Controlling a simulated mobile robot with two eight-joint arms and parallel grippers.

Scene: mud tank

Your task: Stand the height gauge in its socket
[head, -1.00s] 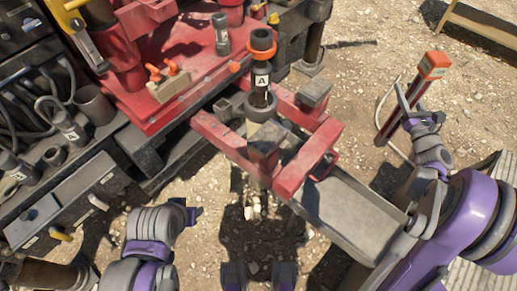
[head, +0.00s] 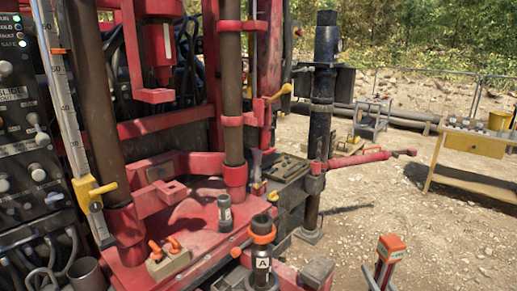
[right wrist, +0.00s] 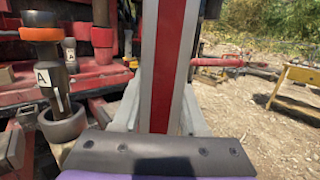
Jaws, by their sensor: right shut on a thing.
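A red and grey post with an orange head (head: 391,243), which I take to be the height gauge, stands nearly upright at the bottom of the head view, right of centre. My right gripper (head: 380,277) is shut on it, largely cut off by the lower edge. In the right wrist view the post's red face (right wrist: 166,70) runs up between the pale fingers of my right gripper (right wrist: 158,112). The post's lower end is hidden. I cannot make out which opening is its socket. My left gripper is not in view.
A dark tool labelled A (head: 262,262), with an orange collar, stands left of the gauge. The red rig deck (head: 190,225) fills the left, with a small grey cylinder (head: 225,211) on it. A yellow table (head: 472,145) stands far right. The gravel between is open.

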